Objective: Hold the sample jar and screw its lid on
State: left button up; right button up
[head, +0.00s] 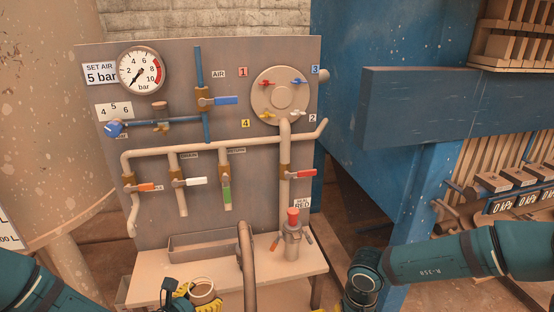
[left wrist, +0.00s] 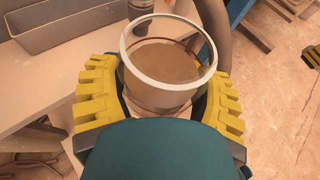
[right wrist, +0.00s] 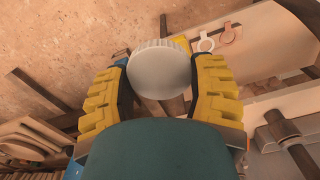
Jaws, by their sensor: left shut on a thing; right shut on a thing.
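The sample jar (head: 204,290) is a clear, open-topped round jar at the bottom of the head view. In the left wrist view the jar (left wrist: 165,85) shows brown contents and a bare rim. My left gripper (left wrist: 160,95) has its yellow fingers closed around the jar's sides. The lid (right wrist: 162,65) is a pale grey disc with a ribbed edge. My right gripper (right wrist: 160,85) holds the lid between its yellow fingers in the right wrist view. The lid is apart from the jar.
A bench (head: 150,287) with a grey trough (head: 205,243) and a red-topped fitting (head: 292,235) lies just beyond the jar. A thick hose (head: 247,270) rises close to its right. Behind stands a valve panel (head: 240,75). Blue steelwork (head: 455,95) fills the right side.

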pick_arm(q)
jog(key=shift+d, duration=0.1)
dwell(0.5)
jog(key=w+d+f+m+g+h, duration=0.2)
jog(key=d+m+g+h, duration=0.4)
jog(key=d, duration=0.7)
jog(key=shift+d+m+g, duration=0.4)
jog(key=shift+m+g, duration=0.1)
jog(key=shift+m, duration=0.6)
pick_arm(e)
jog(key=w+a+r+m, duration=0.2)
jog(key=w+a+r, duration=0.1)
jog(key=a+r, duration=0.4)
jog(key=w+a+r+m, duration=0.3)
jog(key=a+r, duration=0.5)
jog(key=a, duration=0.6)
jog(key=shift+w+a, duration=0.3)
jog(key=shift+w, duration=0.15)
jog(key=shift+f, duration=1.95)
